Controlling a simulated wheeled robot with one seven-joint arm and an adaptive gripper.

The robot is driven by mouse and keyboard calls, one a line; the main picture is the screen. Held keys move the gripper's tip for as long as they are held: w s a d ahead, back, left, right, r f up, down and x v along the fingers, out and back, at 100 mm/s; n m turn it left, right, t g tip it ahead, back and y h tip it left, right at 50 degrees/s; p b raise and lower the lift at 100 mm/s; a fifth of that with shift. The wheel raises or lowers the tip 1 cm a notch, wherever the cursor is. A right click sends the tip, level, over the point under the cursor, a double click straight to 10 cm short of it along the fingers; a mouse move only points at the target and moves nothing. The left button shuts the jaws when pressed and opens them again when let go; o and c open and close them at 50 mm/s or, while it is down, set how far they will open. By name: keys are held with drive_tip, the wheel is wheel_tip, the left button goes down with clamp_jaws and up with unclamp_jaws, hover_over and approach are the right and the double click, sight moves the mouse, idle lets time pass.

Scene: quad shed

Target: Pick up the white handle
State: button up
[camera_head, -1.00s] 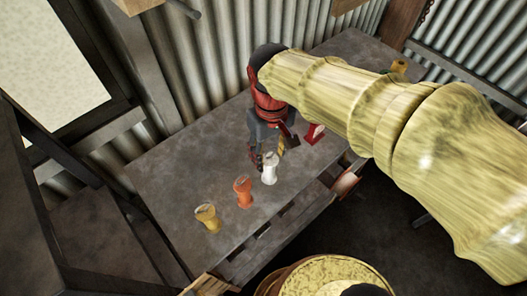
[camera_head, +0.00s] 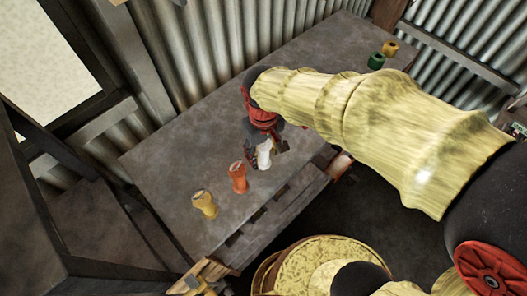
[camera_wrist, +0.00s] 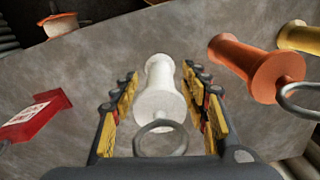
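The white handle (camera_head: 264,158) lies on the grey bench, in line with the orange and yellow ones. In the wrist view the white handle (camera_wrist: 160,92) lies lengthwise between the fingers, with a metal ring at its near end. My gripper (camera_wrist: 162,100) is open, one yellow-padded finger on each side of the handle. Narrow gaps seem to show beside the handle; I cannot tell whether either finger touches it. In the head view my gripper (camera_head: 265,145) is over the white handle and partly hides it.
An orange handle (camera_head: 238,177) and a yellow handle (camera_head: 205,204) lie to the left on the bench (camera_head: 170,150). A red object with a white label (camera_wrist: 35,117) is on the other side. Green (camera_head: 376,61) and yellow-orange (camera_head: 390,48) pieces stand at the far end.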

drive_tip(key=shift+c, duration=1.3)
drive_tip(key=c, duration=0.7)
drive_tip(key=shift+c, duration=0.7)
wheel_tip(320, 180, up, 10)
drive_tip(key=shift+r+b, duration=0.1)
drive_tip(key=shift+b, duration=0.4)
